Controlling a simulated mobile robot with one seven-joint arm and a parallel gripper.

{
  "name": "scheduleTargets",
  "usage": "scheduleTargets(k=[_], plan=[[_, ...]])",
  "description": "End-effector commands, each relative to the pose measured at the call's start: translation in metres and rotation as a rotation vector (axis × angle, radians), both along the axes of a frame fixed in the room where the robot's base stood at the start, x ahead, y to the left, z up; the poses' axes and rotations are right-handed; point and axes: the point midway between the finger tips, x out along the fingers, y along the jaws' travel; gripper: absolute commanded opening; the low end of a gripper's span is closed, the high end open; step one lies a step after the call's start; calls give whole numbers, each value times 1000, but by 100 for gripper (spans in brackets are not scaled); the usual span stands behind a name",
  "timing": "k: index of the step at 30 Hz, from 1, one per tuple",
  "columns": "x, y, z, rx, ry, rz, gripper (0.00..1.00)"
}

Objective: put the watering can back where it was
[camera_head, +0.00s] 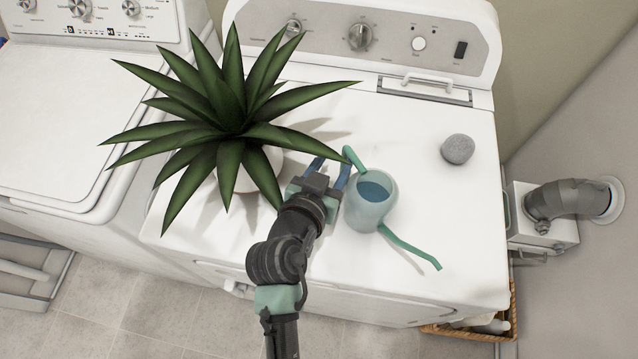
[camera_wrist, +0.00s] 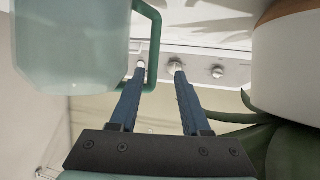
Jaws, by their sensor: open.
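The pale green watering can (camera_head: 372,208) stands upright on the white dryer top, with water showing inside. Its darker green handle (camera_head: 353,159) points toward the back left and its spout (camera_head: 412,250) toward the front right. My gripper (camera_head: 332,165) is open at the can's left side, close to the handle. In the wrist view the can (camera_wrist: 72,45) fills the upper left, and its handle (camera_wrist: 155,45) shows near the tips of my open fingers (camera_wrist: 160,68). I cannot tell whether the handle lies between the fingers.
A spiky potted plant (camera_head: 230,120) stands just left of my gripper; its white pot (camera_wrist: 290,60) is at right in the wrist view. A grey stone (camera_head: 457,149) lies at the back right.

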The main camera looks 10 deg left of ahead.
Motion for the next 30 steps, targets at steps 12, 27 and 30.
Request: scheduleTargets(k=[12, 27, 30], plan=[[-67, 14, 26, 1, 2, 2, 47], [-45, 15, 85, 27, -113, 22, 47], [-13, 11, 156, 48, -265, 53, 47]])
